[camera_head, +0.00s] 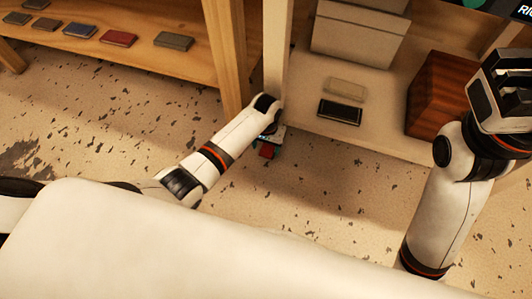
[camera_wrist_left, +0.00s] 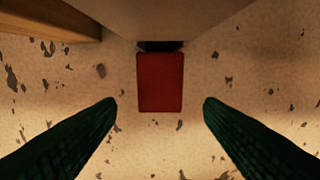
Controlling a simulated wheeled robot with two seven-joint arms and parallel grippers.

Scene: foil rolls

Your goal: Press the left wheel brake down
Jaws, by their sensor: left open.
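The left wheel brake is a red, flat, rectangular pedal (camera_wrist_left: 160,82) at the foot of a pale post, in the middle of the left wrist view. In the head view a bit of the red pedal (camera_head: 267,151) shows just past the end of my left arm. My left gripper (camera_wrist_left: 160,103) is open, with its two dark fingers on either side of the pedal's lower end and apart from it. Nothing is between the fingers. In the head view the left gripper is mostly hidden by my wrist. My right gripper (camera_head: 510,85) is raised at the right edge, away from the brake.
A pale post (camera_head: 276,50) rises right behind the pedal. A pale low shelf (camera_head: 385,130) to its right holds a grey box (camera_head: 358,40), a dark flat case (camera_head: 340,111) and a reddish-brown wooden box (camera_head: 438,95). A wooden shelf (camera_head: 190,65) stands left. Speckled floor in front is clear.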

